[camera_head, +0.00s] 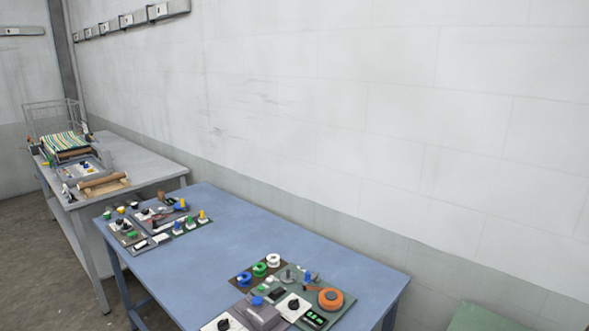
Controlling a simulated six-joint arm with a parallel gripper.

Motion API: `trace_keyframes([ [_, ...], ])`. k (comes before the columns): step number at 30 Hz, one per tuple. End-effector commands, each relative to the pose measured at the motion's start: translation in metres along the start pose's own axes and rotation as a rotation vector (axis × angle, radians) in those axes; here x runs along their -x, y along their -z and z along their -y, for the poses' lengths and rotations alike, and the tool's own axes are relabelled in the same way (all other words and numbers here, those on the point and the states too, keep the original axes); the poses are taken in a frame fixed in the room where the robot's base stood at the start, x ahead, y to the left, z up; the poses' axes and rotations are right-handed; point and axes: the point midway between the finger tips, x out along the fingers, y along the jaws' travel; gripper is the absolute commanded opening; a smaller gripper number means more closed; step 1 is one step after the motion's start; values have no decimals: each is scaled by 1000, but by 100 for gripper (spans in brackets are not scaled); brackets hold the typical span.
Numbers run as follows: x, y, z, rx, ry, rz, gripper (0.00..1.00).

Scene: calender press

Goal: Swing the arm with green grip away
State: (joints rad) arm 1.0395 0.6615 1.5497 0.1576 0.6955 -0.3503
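My gripper is not in this view. On the grey table (152,153) at the far left stands a press-like machine with a striped sheet (64,142) over it and a small control panel (82,171) in front. The machine is small and far away, and I cannot make out an arm with a green grip on it. On the blue table (235,215), small green parts show on a left group of control panels (150,222). A green ring (259,269) sits on a right group of panels. I cannot tell whether any of these is a grip on an arm.
A tan roller (102,184) rests on a wooden stand at the front of the grey table. An orange ring (331,299) sits on the right panels. The blue table is bare between its panel groups. A green surface (485,318) shows at lower right. A wall runs behind.

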Motion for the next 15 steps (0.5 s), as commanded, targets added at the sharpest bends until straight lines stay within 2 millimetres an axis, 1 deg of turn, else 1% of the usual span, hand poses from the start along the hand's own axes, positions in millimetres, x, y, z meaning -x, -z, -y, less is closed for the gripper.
trace_keyframes([
  [1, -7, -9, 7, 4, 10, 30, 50],
  [6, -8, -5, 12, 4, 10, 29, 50],
  [15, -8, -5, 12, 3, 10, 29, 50],
])
